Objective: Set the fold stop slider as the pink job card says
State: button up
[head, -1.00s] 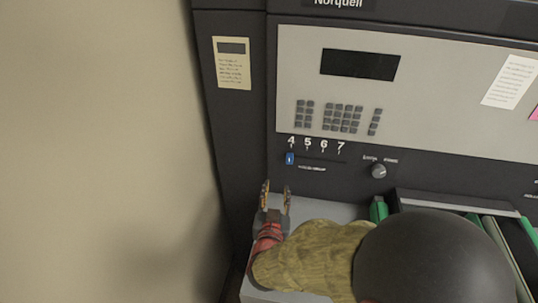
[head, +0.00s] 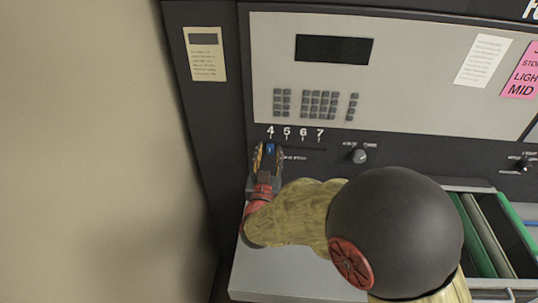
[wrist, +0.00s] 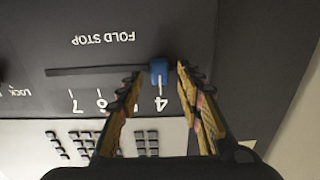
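The fold stop slider is a blue knob (wrist: 159,70) at the end of a dark slot, at the 4 mark of a scale reading 4, 5, 6, 7. In the head view the knob (head: 270,149) shows between my fingertips. My gripper (head: 268,147) is open, with one finger on each side of the knob. The wrist view shows a small gap between each fingertip and the knob. The pink job card (head: 522,72) is at the right edge of the head view, cut off; parts of words such as "STO", "LIGH" and "MID" show.
A grey rotary knob (head: 359,156) sits right of the slider slot (head: 305,149). Above are a keypad (head: 319,104) and a dark display (head: 334,49). A white sheet (head: 482,60) and a cream notice (head: 205,54) are on the machine. A plain wall is at left.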

jog(key=c, duration=0.3)
grip_shut()
dwell(0.7)
